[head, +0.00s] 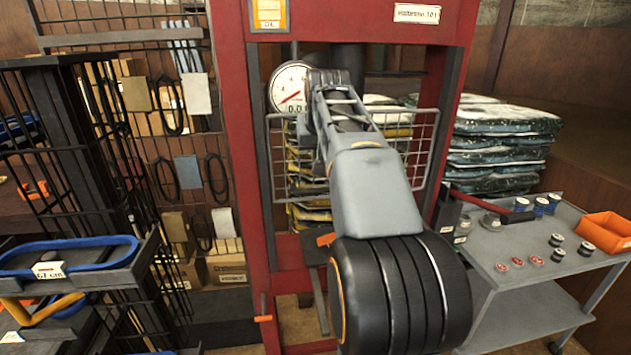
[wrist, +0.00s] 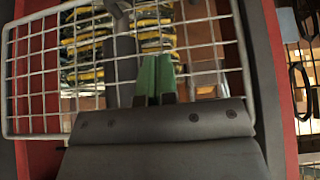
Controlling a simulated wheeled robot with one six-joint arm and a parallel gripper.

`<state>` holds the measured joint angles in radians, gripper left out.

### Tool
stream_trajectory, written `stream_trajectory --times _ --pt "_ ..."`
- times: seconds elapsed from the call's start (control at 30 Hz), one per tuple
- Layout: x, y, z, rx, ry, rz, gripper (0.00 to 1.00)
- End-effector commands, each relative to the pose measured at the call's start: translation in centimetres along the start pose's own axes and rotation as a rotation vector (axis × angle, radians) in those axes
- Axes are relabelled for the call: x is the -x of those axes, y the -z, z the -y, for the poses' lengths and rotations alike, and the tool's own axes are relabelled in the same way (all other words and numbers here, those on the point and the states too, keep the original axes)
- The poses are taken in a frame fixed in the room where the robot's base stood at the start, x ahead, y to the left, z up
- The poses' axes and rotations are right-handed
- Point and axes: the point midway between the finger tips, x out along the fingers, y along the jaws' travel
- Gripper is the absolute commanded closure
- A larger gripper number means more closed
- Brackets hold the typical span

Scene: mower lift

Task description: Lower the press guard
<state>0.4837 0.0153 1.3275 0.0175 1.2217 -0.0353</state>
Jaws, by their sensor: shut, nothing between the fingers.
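The press guard (head: 424,150) is a wire mesh panel across the opening of the red press frame (head: 231,150). My arm covers its middle in the head view. The mesh also fills the upper part of the wrist view (wrist: 42,80). My gripper (wrist: 155,62) shows there as two green fingers, closed together with nothing between them. The fingertips overlap the mesh in the picture; I cannot tell whether they touch a wire. In the head view my gripper is hidden behind my own arm.
A round gauge (head: 290,87) sits at the guard's upper left. Stacked sacks (head: 505,140) stand behind on the right. A grey cart (head: 545,237) with an orange bin (head: 606,232) stands at the right. Black racks (head: 65,150) with blue-rimmed trays (head: 70,258) crowd the left.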

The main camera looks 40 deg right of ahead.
Motion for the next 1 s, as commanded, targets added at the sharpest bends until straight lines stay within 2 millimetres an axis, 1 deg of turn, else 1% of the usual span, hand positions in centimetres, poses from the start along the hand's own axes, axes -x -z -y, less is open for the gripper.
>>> stream_trajectory --times 0.03,0.2,0.3,0.4,0.5,0.7,1.0 --pt "-1.1 -0.1 0.0 0.000 0.000 0.005 1.00" --pt "-4.3 0.0 0.0 0.000 0.000 0.004 1.00" --pt "-6.0 0.0 0.0 0.001 0.000 0.003 1.00" --pt "-7.0 -1.0 0.0 0.001 0.000 0.002 1.00" --pt "-7.7 -1.8 0.0 0.001 0.000 0.001 1.00" --pt "-8.6 -2.6 0.0 0.001 0.000 0.000 1.00" --pt "-8.8 -2.9 0.0 0.001 0.000 -0.001 1.00"
